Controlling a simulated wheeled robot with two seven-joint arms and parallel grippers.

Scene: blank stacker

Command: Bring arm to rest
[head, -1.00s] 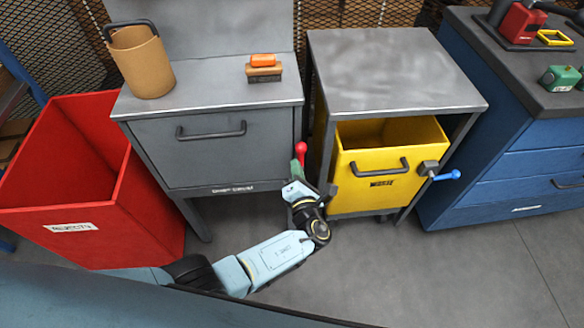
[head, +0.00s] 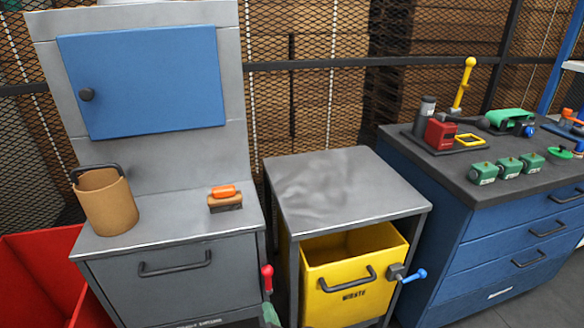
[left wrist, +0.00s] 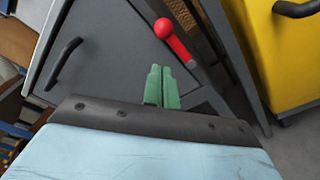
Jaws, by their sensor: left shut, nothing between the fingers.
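My left gripper shows in the left wrist view with its two green fingers (left wrist: 161,87) together and nothing between them. They point toward the front of the grey cabinet (left wrist: 105,45), near a red-knobbed lever (left wrist: 172,40). I cannot tell whether they touch anything. In the head view only a small green part of the left gripper (head: 270,314) shows at the bottom edge, below the red lever (head: 267,279). The rest of my left arm is out of that view. My right gripper is not in view.
The grey cabinet (head: 163,287) carries a tan bucket (head: 108,208) and a brush (head: 225,200). To its right a grey table (head: 340,185) stands over a yellow waste bin (head: 348,299). A red bin (head: 35,270) is at left, a blue workbench (head: 490,255) at right.

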